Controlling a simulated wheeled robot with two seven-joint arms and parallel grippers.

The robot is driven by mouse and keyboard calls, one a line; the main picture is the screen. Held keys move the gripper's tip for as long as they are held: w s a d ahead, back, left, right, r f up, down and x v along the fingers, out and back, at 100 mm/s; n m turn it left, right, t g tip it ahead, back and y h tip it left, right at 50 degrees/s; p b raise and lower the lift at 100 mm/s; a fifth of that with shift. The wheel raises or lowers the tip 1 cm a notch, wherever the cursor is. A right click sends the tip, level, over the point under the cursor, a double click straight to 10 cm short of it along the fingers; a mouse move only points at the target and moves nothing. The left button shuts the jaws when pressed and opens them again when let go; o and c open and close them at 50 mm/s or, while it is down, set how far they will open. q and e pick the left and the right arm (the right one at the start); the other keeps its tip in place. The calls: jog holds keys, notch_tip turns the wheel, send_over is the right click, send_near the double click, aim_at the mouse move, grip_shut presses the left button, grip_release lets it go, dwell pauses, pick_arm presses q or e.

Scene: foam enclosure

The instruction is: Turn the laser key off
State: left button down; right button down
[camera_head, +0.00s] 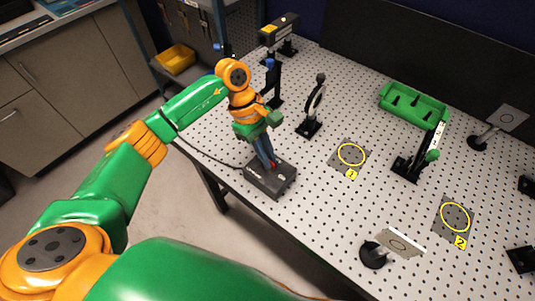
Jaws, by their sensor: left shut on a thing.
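The laser control box (268,181) is a dark box near the left front edge of the perforated table, with a cable running off to the left. My left gripper (270,163) points down onto the top of the box, and its blue-grey fingers are shut on the key there. The key itself is mostly hidden between the fingers, so its angle cannot be told. A small red spot shows beside the fingertips. My right gripper is not in view.
A black laser head (279,29) stands at the back of the table. Post-mounted optics (314,105), a green tray (414,105), and plates with yellow rings marked 1 (351,155) and 2 (455,217) stand to the right. A yellow bin (175,60) is at the left.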

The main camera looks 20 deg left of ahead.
pick_arm(q)
jog(key=n+b, duration=0.1)
jog(key=n, duration=0.1)
jog(key=n+t+b, duration=0.1)
jog(key=n+b, duration=0.1)
jog(key=shift+s+f+t, duration=0.1)
jog(key=shift+f+t, duration=0.05)
jog(key=shift+t, duration=0.15)
jog(key=n+t+b, duration=0.2)
jog(key=n+b, duration=0.2)
jog(key=n, duration=0.1)
jog(key=shift+s, duration=0.1)
jog(key=n+t+b, duration=0.1)
jog(key=n+b, duration=0.1)
jog(key=n+y+b, duration=0.1)
jog(key=n+b, duration=0.1)
jog(key=n, duration=0.1)
jog(key=shift+s+d+n+t+y, duration=0.1)
jog(key=shift+d+n+t+y, duration=0.05)
jog(key=shift+n+t+y, duration=0.2)
jog(key=shift+r+n+t+y+b, duration=0.25)
jog(key=shift+n+b, duration=0.3)
jog(key=shift+n, duration=0.3)
jog(key=shift+n+t+y+b, duration=0.1)
jog(key=shift+n+y+b, duration=0.2)
jog(key=shift+n+b, duration=0.35)
jog(key=shift+n, duration=0.25)
jog(key=c, duration=0.9)
grip_release()
jog(key=shift+c, duration=0.2)
